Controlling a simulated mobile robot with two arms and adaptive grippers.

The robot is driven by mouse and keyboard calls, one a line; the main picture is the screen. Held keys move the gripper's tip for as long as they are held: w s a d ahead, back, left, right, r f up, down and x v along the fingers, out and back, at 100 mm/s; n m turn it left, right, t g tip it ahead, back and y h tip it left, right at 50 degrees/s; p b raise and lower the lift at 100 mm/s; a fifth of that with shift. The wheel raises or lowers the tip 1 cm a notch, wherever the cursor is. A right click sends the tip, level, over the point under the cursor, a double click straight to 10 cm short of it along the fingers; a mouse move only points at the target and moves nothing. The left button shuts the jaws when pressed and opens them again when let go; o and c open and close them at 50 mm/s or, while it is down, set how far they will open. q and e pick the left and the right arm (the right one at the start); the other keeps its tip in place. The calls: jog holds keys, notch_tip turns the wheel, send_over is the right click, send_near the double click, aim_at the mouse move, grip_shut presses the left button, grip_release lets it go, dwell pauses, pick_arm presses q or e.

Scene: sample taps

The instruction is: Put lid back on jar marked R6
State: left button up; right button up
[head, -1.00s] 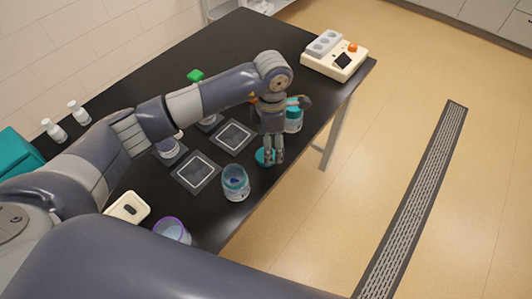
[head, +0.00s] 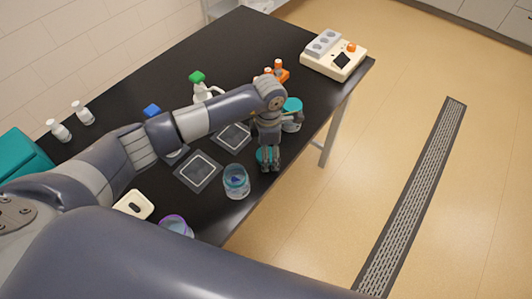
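An open glass jar (head: 236,184) with something blue inside stands upright near the table's front edge. No marking is legible on it. A teal lid (head: 261,155) lies on the table just behind and right of this jar, partly hidden by my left gripper. My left gripper (head: 270,168) points down at the lid, its fingers close together in front of it. I cannot tell whether they touch or grip it. A second jar (head: 292,116) with a teal lid on stands behind and right of the gripper. My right gripper is out of view.
Two dark square pads (head: 198,171) (head: 234,136) lie left of the gripper. A purple-rimmed beaker (head: 175,225) and a cream box (head: 133,206) are nearer. A green-capped bottle (head: 202,93), orange-capped vials (head: 279,70) and a cream device (head: 335,58) are farther back.

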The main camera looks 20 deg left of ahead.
pick_arm(q)
jog(key=c, duration=0.7)
jog(key=shift+r, duration=0.2)
jog(key=shift+r+b, duration=0.25)
jog(key=shift+b, duration=0.1)
notch_tip(320, 180, up, 2)
jog(key=shift+w+r+b, duration=0.1)
jog(key=shift+b, duration=0.6)
jog(key=s+d+b, duration=0.1)
jog(key=s+d, duration=0.2)
jog(key=s, duration=0.1)
jog(key=s+d+r+b, duration=0.1)
jog(key=s+d+b, duration=0.1)
jog(key=s+d, duration=0.2)
jog(key=s+d+r+b, duration=0.1)
jog(key=s+d+b, duration=0.1)
jog(key=s+d, duration=0.1)
jog(key=shift+s+d, duration=0.4)
jog(key=shift+s, duration=0.1)
